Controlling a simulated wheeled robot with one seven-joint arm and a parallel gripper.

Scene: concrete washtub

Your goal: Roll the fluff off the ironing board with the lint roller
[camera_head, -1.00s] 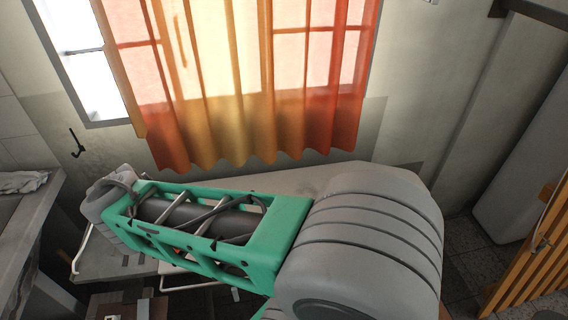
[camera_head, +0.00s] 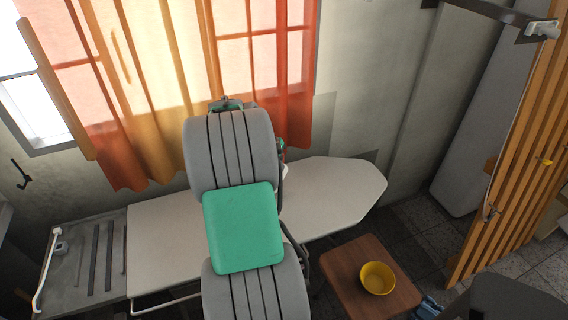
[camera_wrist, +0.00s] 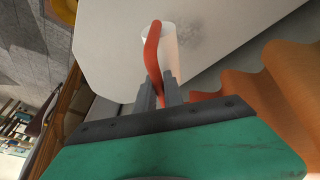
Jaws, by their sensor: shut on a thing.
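The ironing board (camera_head: 335,194) is white and runs along the wall under the window, with its rounded end at the right. It also shows in the wrist view (camera_wrist: 110,40). In the wrist view my gripper (camera_wrist: 158,88) is shut on the red handle of the lint roller (camera_wrist: 153,52). The white roller head (camera_wrist: 170,40) is over the board; I cannot tell whether it touches. A grey speckled patch of fluff (camera_wrist: 187,38) lies on the board just right of the roller head.
An orange curtain (camera_head: 160,70) hangs behind the board, and its folds (camera_wrist: 285,85) come close to my gripper in the wrist view. A brown stool (camera_head: 345,285) with a yellow bowl (camera_head: 377,278) stands in front of the board. A slatted wooden screen (camera_head: 510,150) is at right.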

